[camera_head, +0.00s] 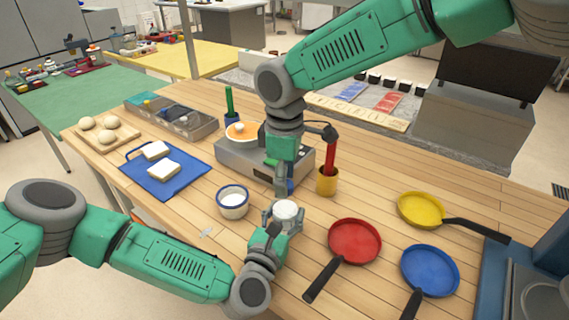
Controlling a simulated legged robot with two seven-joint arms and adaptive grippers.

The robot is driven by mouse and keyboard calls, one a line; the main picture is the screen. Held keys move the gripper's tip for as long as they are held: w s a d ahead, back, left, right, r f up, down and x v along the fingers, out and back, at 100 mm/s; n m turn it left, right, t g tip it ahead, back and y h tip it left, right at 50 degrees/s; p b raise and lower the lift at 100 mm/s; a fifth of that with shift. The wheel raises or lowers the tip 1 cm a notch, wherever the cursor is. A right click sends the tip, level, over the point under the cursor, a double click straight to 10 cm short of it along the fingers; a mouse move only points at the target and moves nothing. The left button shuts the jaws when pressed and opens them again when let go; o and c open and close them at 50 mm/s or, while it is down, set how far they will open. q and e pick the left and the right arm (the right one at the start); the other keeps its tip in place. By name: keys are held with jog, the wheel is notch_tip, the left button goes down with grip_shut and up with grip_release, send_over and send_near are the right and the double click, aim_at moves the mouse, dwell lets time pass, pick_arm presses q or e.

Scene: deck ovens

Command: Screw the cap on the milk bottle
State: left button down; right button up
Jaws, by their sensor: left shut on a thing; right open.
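My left gripper (284,216) comes in low from the left and is shut on the milk bottle (286,209). Only the bottle's round white top shows between the grey fingers; its body is hidden by the gripper. I cannot tell whether the white top is a cap or the bottle's mouth. My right gripper (283,188) hangs down from above, open, just behind and above the bottle. A small blue patch shows beside its fingers, and I cannot tell what it is. No separate cap is clearly visible.
Red (355,241), blue (430,269) and yellow (420,209) pans lie right. A blue board (180,183) with bread lies left.

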jog(key=shift+f, duration=0.4)
jog(key=shift+c, duration=0.3)
grip_shut()
jog(key=shift+m, duration=0.8)
jog(key=shift+o, duration=1.1)
grip_release()
notch_tip(320, 180, up, 12)
